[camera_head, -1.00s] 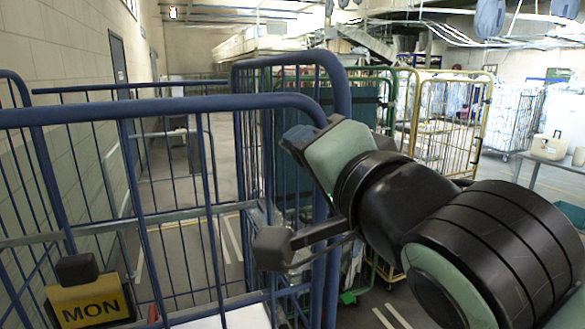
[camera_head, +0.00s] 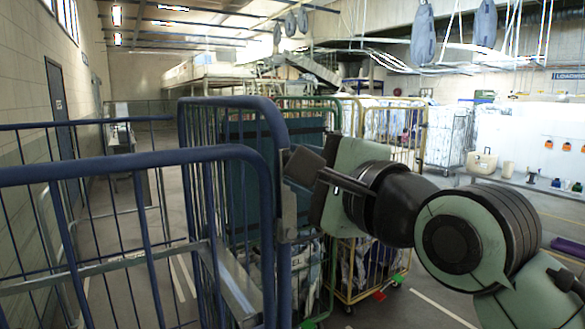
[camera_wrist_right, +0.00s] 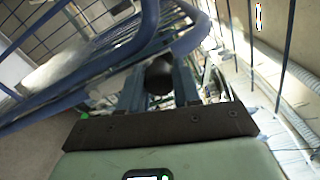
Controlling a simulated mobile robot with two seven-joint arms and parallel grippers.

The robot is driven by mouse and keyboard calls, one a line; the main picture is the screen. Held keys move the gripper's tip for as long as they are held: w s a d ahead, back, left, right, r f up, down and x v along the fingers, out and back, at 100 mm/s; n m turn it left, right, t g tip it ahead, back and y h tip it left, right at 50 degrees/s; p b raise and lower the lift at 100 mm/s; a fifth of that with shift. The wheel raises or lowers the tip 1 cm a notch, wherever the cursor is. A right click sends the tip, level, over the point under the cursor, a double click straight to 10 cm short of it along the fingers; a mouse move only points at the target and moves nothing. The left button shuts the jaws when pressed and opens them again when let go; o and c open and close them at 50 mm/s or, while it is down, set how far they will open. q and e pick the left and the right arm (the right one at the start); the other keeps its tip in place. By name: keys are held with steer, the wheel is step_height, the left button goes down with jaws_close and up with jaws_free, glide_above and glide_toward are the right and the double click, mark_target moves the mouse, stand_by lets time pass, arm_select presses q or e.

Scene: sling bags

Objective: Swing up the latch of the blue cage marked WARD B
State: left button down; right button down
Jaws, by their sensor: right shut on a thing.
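The blue cage (camera_head: 150,157) stands at the near left, with a rounded top corner beside my right gripper. No WARD B marking is readable. My right gripper (camera_head: 312,160) is at this corner post, level with the top rails. In the right wrist view its two fingers (camera_wrist_right: 160,88) are shut on a dark round knob (camera_wrist_right: 160,72), which looks like the latch handle. Blue cage tubes (camera_wrist_right: 150,30) pass just beyond it. A grey metal strip (camera_head: 288,215) runs down the post below the gripper. The fingers hide the latch in the head view. My left gripper is not in view.
Another blue-framed cage end (camera_head: 232,104) stands just behind. Green and yellow cages (camera_head: 408,112) with laundry are beyond it. A wall with a door (camera_head: 58,105) runs along the left.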

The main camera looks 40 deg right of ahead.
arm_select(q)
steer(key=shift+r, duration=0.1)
arm_select(e)
steer(key=shift+d+m, duration=0.3)
steer(key=shift+m, duration=0.1)
steer(key=c, duration=0.9)
jaws_free()
steer(key=shift+d, duration=0.1)
steer(key=shift+o, duration=0.6)
steer(key=shift+d, duration=0.15)
steer(key=shift+s+a, duration=0.2)
steer(key=shift+s, duration=0.05)
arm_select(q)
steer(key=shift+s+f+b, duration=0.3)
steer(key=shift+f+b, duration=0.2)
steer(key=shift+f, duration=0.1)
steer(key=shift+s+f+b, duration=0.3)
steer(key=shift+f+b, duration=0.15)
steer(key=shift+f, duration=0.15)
arm_select(e)
steer(key=s, duration=1.3)
steer(key=shift+a, duration=0.35)
steer(key=shift+w, duration=0.15)
